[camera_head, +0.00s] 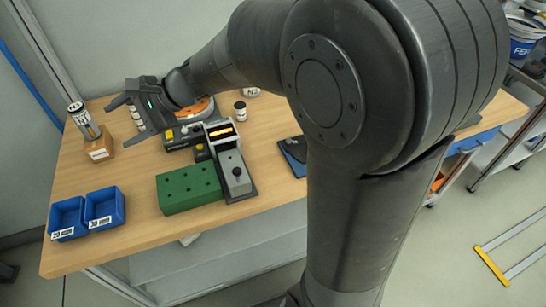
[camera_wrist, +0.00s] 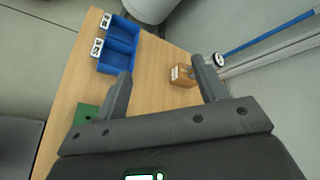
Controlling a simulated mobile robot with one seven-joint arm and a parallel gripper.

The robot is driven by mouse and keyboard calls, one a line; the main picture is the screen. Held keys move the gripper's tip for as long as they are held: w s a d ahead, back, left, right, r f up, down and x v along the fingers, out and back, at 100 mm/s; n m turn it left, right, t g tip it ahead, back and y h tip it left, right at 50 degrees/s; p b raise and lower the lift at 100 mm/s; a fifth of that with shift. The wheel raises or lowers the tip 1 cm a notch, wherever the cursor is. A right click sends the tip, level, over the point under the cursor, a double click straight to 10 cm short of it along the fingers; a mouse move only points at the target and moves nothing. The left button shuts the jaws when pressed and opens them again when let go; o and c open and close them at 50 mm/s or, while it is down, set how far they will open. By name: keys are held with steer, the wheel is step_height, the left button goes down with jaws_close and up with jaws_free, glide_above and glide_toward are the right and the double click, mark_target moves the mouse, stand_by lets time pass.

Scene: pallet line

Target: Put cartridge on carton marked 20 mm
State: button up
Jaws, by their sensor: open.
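The carton has a white label, too small to read for sure. In the wrist view the carton (camera_wrist: 182,77) lies beyond the fingers, and the cartridge's round end (camera_wrist: 219,60) shows beside the right finger. My gripper (camera_head: 122,127) is open and empty, to the right of the cartridge and apart from it. Its two spread fingers also show in the wrist view (camera_wrist: 160,68).
Two blue bins (camera_head: 86,201) with white labels stand at the table's front left. A green block with holes (camera_head: 188,189) and a grey device (camera_head: 234,173) stand near the middle. Small jars (camera_head: 240,111) stand behind. Bare wood lies between the bins and the carton.

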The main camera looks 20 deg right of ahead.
steer(key=s+d+n+t+h, duration=0.1)
steer(key=s+d+n+h, duration=0.4)
steer(key=s+d, duration=0.5)
steer(key=s+d+f+n+t+h, duration=0.1)
steer(key=s+d+n+h, duration=0.4)
steer(key=s+d, duration=0.5)
steer(key=d+h, duration=0.2)
steer(key=d, duration=0.4)
steer(key=shift+f+t, duration=0.25)
steer(key=shift+t, duration=0.15)
